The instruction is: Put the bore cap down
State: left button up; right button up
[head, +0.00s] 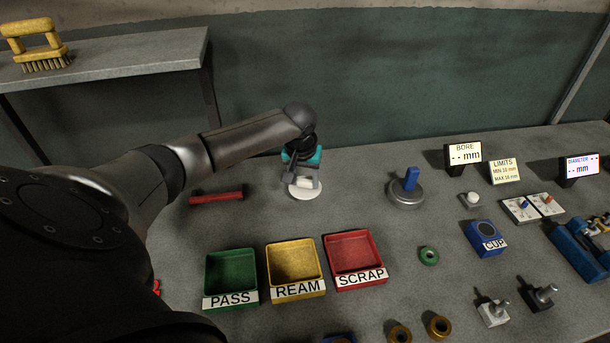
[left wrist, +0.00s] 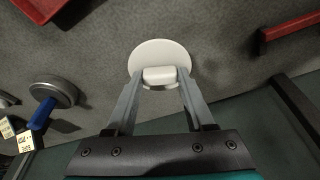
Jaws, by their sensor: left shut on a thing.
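The bore cap is a white disc (head: 304,191) with a raised block on top, near the middle back of the bench. It also shows in the left wrist view as a white disc with a block handle (left wrist: 159,60). My left gripper (head: 305,182) has its two grey fingers on either side of the block and is shut on it. The cap looks flat and at or close to the bench top; I cannot tell whether it touches. My right gripper is not in view.
Green PASS (head: 230,274), yellow REAM (head: 294,265) and red SCRAP (head: 352,255) trays stand in front. A red bar (head: 216,197) lies left of the cap. A grey disc with a blue handle (head: 406,192) stands to the right. Bench around the cap is clear.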

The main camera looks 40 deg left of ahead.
aim_at(304, 190)
pick_arm(q)
jog(key=shift+r+p, duration=0.15)
jog(key=shift+p, duration=0.4)
jog(key=shift+f, duration=0.2)
notch_tip(304, 190, down, 5)
jog(key=shift+f+b, duration=0.1)
jog(key=shift+b, duration=0.95)
jog(key=shift+f, duration=0.55)
jog(key=shift+f, duration=0.25)
jog(key=o, duration=1.4)
